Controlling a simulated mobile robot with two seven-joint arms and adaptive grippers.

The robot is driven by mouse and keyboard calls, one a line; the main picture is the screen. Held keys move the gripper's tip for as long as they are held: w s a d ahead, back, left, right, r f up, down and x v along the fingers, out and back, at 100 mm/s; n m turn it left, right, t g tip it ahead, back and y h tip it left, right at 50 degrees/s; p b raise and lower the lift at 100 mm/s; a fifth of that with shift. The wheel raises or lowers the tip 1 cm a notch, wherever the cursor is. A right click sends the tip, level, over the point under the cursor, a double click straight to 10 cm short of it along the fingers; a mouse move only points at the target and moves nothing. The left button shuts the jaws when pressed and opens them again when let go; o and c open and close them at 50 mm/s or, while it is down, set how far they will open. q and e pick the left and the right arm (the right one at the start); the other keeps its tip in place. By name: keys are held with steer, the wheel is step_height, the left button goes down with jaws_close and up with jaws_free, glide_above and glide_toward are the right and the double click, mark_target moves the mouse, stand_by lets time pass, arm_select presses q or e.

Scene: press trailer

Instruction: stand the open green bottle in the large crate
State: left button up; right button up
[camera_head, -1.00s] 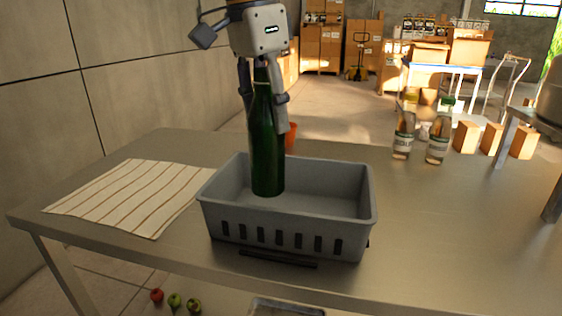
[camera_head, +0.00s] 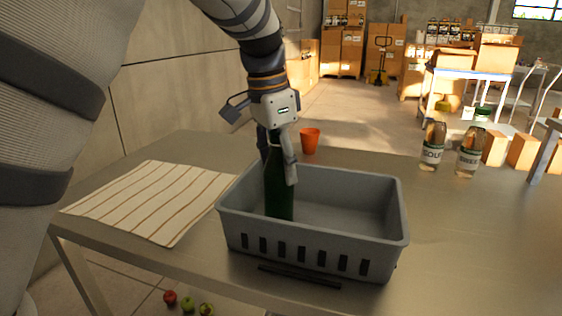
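The green bottle (camera_head: 278,198) is upright inside the large grey crate (camera_head: 318,248), near its left end. The crate's front wall hides the bottle's base, so I cannot tell if it touches the crate floor. My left gripper (camera_head: 280,172) points down from above and is shut on the bottle's neck and upper body, with a finger on each side. The bottle's mouth is hidden by the gripper. The rest of the crate looks empty. My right gripper is not in view.
A striped cloth (camera_head: 150,200) lies left of the crate on the metal table (camera_head: 440,225). An orange cup (camera_head: 310,141) stands behind the crate. The table right of the crate is clear.

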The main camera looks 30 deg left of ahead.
arm_select(q)
steer(key=shift+o, duration=0.8)
steer(key=shift+s+d+r, duration=0.1)
steer(key=shift+d, duration=0.05)
steer(key=shift+r, duration=0.25)
steer(key=r, duration=0.4)
steer(key=s+r, duration=0.1)
steer(key=r, duration=0.2)
steer(key=a+r, duration=0.1)
steer(key=r, duration=0.3)
steer(key=shift+s+r, duration=0.25)
steer(key=shift+r, duration=0.05)
